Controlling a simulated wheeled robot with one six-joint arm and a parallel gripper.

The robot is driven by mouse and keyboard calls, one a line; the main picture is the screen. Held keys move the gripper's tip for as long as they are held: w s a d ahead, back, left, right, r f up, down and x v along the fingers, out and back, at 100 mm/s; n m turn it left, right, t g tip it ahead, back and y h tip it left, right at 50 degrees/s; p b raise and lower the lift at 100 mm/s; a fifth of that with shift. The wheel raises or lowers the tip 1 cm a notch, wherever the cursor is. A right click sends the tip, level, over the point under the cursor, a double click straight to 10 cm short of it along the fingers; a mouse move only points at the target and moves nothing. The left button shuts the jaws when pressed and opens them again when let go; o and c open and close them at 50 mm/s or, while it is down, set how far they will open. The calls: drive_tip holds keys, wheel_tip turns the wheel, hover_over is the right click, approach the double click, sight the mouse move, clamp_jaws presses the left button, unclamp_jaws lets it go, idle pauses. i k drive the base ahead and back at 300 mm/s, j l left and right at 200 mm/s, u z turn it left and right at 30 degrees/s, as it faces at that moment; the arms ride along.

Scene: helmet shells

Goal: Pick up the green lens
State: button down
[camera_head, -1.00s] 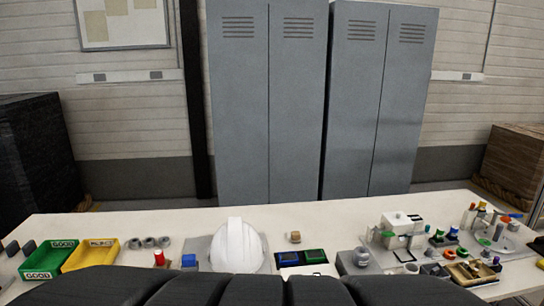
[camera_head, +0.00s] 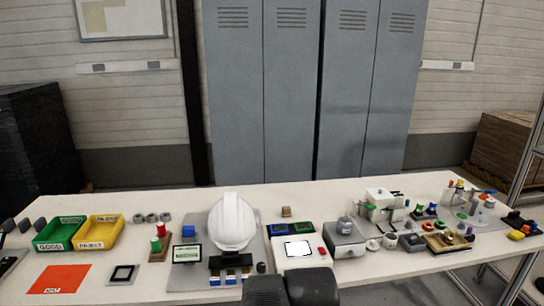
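Several small green pieces show on the long white table in the head view. A flat green piece (camera_head: 475,222) lies on a round pale plate at the right, and another green piece (camera_head: 418,210) is among the parts left of it. A green cap (camera_head: 156,244) stands on a small block at the left. They are too small for me to tell which is the green lens. Dark parts of my own arm (camera_head: 290,289) rise at the bottom centre, well in front of these pieces. My gripper's fingers cannot be made out.
A white helmet (camera_head: 232,221) stands on a grey mat near the table's centre. Green (camera_head: 55,234) and yellow (camera_head: 99,231) bins stand at the left. A grey box (camera_head: 345,238) and crowded small parts fill the right side. Lockers (camera_head: 290,90) stand behind.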

sight(300, 227)
drive_tip(key=i+l+u, duration=0.4)
drive_tip(key=l, duration=0.2)
drive_tip(key=l+u, duration=0.2)
drive_tip(key=i+l+u, duration=0.15)
drive_tip(key=l, duration=0.3)
